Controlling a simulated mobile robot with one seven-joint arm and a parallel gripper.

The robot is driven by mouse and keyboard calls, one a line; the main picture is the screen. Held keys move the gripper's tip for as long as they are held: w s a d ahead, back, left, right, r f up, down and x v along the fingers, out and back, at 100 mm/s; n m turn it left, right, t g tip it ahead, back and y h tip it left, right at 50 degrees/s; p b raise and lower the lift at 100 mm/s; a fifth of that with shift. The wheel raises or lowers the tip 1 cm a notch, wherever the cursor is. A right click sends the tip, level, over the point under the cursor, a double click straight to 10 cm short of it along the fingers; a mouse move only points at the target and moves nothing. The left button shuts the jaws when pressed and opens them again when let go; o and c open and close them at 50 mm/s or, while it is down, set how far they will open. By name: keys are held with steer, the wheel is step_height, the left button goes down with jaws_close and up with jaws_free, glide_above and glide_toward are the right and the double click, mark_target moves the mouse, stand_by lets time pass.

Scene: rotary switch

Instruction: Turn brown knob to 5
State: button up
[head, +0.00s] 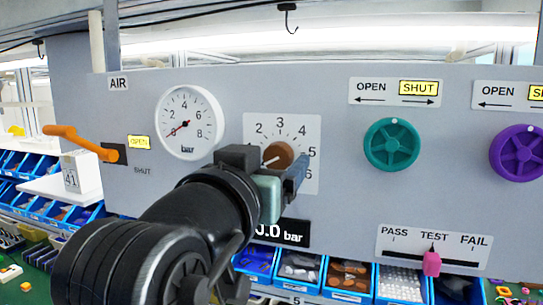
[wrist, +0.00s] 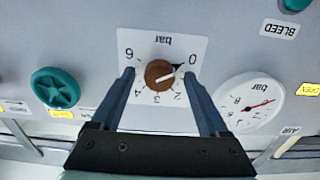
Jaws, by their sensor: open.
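The brown knob (head: 280,156) sits on a white dial plate (head: 283,123) marked in bar. In the head view my gripper (head: 268,160) covers the dial's left and lower parts, hiding the low numbers; 2 to 6 show.
A pressure gauge (head: 190,122) left of the dial has its red needle near 0. A display (head: 292,234) below is partly hidden. An orange lever (head: 84,142), a teal wheel (head: 391,145), a purple wheel (head: 519,152) and a pink slider (head: 432,263) share the panel.

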jaws_close()
stand_by(0.3)
steer(key=shift+m, duration=0.3)
